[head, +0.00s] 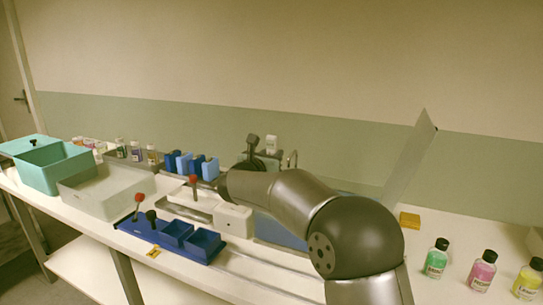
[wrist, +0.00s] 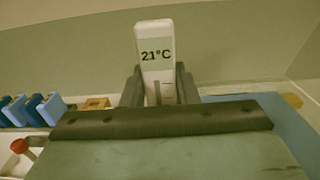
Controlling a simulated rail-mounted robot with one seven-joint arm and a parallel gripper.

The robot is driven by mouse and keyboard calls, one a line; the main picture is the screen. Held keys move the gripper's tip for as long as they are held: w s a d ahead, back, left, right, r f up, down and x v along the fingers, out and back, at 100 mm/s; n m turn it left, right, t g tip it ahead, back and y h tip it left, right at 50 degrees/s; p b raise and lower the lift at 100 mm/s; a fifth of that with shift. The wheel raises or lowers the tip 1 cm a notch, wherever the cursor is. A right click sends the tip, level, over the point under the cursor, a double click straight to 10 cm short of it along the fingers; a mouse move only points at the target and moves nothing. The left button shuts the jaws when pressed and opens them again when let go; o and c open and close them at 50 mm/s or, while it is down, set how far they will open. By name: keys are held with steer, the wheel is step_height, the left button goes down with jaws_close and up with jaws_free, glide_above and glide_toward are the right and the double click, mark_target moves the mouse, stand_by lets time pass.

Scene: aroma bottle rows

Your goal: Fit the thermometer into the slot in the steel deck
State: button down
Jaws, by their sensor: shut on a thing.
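The thermometer (wrist: 154,40) is a white upright piece reading "21°C", held between the two dark fingers of my gripper (wrist: 160,88) in the wrist view. Its lower end is partly hidden by the fingers and the wrist body. In the head view my gripper (head: 256,152) is behind my arm, towards the back of the bench. A small white piece beside it (head: 272,143) looks like the thermometer. I cannot make out the slot in the steel deck in either view; my arm hides part of the bench there.
Blue holders (head: 190,165) stand left of my gripper, with small bottles further left. A grey bin (head: 105,192) and teal box (head: 52,168) are at left. Coloured bottles (head: 482,270) stand at right; a tilted panel (head: 408,158) rises behind.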

steer(key=shift+f+b, duration=3.25)
steer(key=shift+b, duration=0.5)
steer(key=c, duration=1.1)
jaws_free()
steer(key=shift+o, duration=0.2)
steer(key=b+v, duration=0.1)
steer(key=v, duration=1.6)
steer(key=shift+s+r, duration=0.15)
steer(key=shift+s, duration=0.05)
